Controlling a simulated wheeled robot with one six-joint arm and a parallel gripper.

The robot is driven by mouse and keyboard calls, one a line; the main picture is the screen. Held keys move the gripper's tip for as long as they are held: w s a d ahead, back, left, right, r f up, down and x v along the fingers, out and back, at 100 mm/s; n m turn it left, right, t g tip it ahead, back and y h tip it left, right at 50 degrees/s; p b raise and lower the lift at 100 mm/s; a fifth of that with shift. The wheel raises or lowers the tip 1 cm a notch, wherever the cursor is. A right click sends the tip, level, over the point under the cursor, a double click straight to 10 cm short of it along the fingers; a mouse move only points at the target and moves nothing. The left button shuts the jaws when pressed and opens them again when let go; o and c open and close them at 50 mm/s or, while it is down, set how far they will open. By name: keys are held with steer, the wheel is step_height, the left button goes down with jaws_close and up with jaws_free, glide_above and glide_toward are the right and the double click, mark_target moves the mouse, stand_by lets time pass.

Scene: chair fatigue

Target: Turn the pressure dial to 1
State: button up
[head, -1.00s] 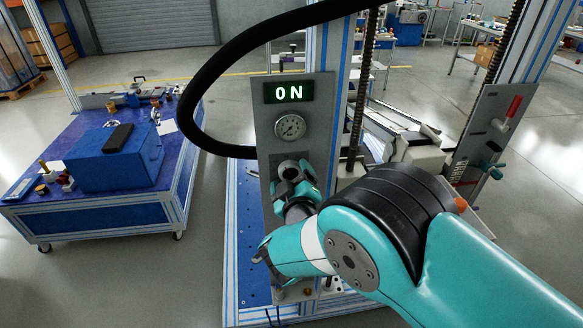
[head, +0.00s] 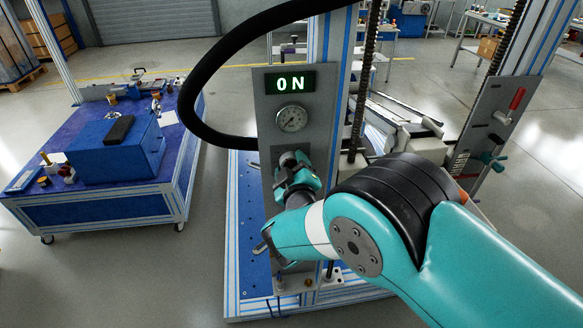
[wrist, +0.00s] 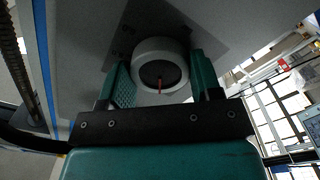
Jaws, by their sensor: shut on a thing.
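The pressure dial (wrist: 160,50) is a round pale knob with a dark face and a red pointer line, mounted on a grey panel (head: 265,130). In the wrist view it sits between the two teal fingers of my gripper (wrist: 163,75), which are shut on it, one at each side. In the head view my gripper (head: 293,162) is against the panel, below a round gauge (head: 292,118), and mostly hides the dial. The red line points toward the bottom of the wrist view.
A lit display (head: 290,82) above the gauge reads "ON". A thick black hose (head: 190,105) loops left of the panel. A second panel with a red handle (head: 517,98) stands at right. A blue workbench (head: 110,205) stands at left, with open floor between.

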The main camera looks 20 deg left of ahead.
steer(key=n+b, duration=0.4)
steer(key=shift+f, duration=0.25)
steer(key=n+b, duration=0.1)
steer(key=n, duration=0.2)
steer(key=shift+r+n+b, duration=0.1)
steer(key=shift+n+b, duration=0.25)
steer(key=shift+n, duration=0.05)
steer(key=shift+n+b, duration=0.4)
steer(key=shift+n, duration=1.4)
steer(key=shift+s, duration=0.1)
steer(key=o, duration=0.9)
steer(key=shift+r, duration=0.1)
